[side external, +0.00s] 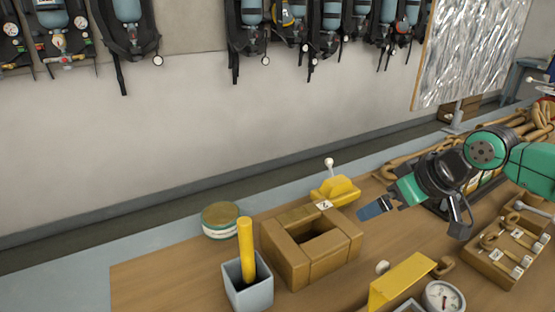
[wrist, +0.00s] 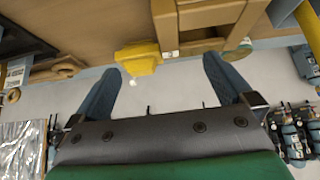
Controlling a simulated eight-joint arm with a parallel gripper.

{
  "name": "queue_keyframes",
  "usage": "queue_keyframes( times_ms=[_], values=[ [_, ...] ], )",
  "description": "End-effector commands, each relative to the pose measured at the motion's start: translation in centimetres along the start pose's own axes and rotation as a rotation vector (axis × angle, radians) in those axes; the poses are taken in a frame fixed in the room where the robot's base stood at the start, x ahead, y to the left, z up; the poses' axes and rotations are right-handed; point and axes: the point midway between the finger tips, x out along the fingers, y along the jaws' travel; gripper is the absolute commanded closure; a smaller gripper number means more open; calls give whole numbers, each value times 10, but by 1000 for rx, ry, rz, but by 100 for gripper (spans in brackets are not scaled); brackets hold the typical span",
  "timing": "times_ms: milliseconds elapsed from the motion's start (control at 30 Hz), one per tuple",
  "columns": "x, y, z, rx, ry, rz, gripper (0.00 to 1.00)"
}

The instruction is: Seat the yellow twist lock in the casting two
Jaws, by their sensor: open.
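The yellow twist lock (side external: 335,191) with its white ball-ended lever sits just behind the casting, near its far right corner. The casting two (side external: 287,262) is a brown open-topped block with a "2" label and an empty-looking dark opening. My gripper (side external: 374,208) is to the right of the twist lock, apart from it. In the wrist view my gripper (wrist: 162,82) is open, its blue-grey fingers wide apart. The twist lock (wrist: 139,58) shows between and beyond them, beside the casting (wrist: 197,18). I cannot tell whether the twist lock touches the casting.
A grey cup (side external: 246,285) with a yellow rod stands left of the casting, and a round tin (side external: 220,220) behind it. A yellow block (side external: 400,280) and gauge (side external: 443,297) are in front. A wooden tray (side external: 492,271) of small parts lies at right.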

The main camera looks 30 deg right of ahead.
Motion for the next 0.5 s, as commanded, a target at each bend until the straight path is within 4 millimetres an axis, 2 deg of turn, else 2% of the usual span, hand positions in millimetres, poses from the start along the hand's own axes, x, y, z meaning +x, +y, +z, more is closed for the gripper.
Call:
queue_keyframes(
  times_ms=[133,267,500],
  values=[
    [-1,3,-16,-1,-44,6,0],
    [2,9,-45,-2,-129,14,0],
    [31,26,-95,-4,-314,21,0]
  ],
)
